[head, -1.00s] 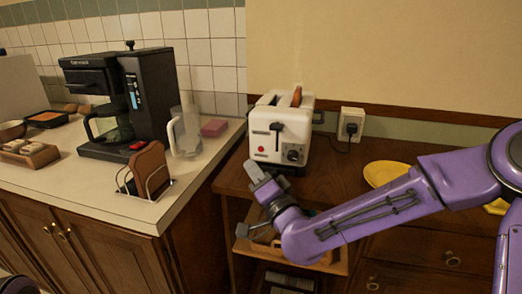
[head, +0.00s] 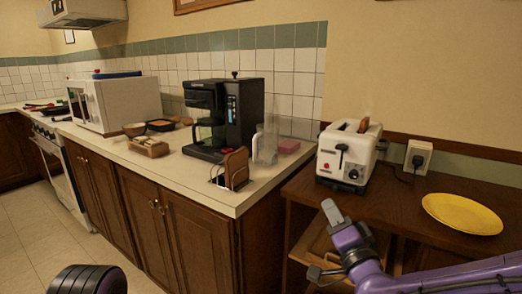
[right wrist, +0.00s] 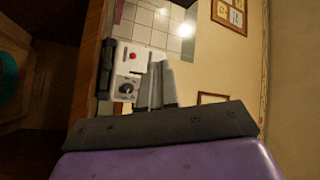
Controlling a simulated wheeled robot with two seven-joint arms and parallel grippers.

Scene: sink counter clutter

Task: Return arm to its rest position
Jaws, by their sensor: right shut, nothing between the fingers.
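My right gripper (head: 333,213) is at the end of my purple arm, which comes in from the lower right in the head view. It is in front of and below the white toaster (head: 347,155), apart from it, near the front edge of the wooden sideboard. Its fingers (right wrist: 157,86) are together and empty in the right wrist view, with the toaster (right wrist: 127,70) behind them. A slice of bread (head: 363,125) shows in the toaster's top slot. A purple and dark part of mine is at the lower left of the head view; my left gripper is not seen.
A yellow plate (head: 462,214) lies on the wooden sideboard (head: 398,196), right of the toaster. A drawer-like opening (head: 318,243) is under the sideboard top beside my gripper. A coffee maker (head: 224,115) and a rack with brown slices (head: 235,168) stand on the left counter. Open floor (head: 40,235) lies at left.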

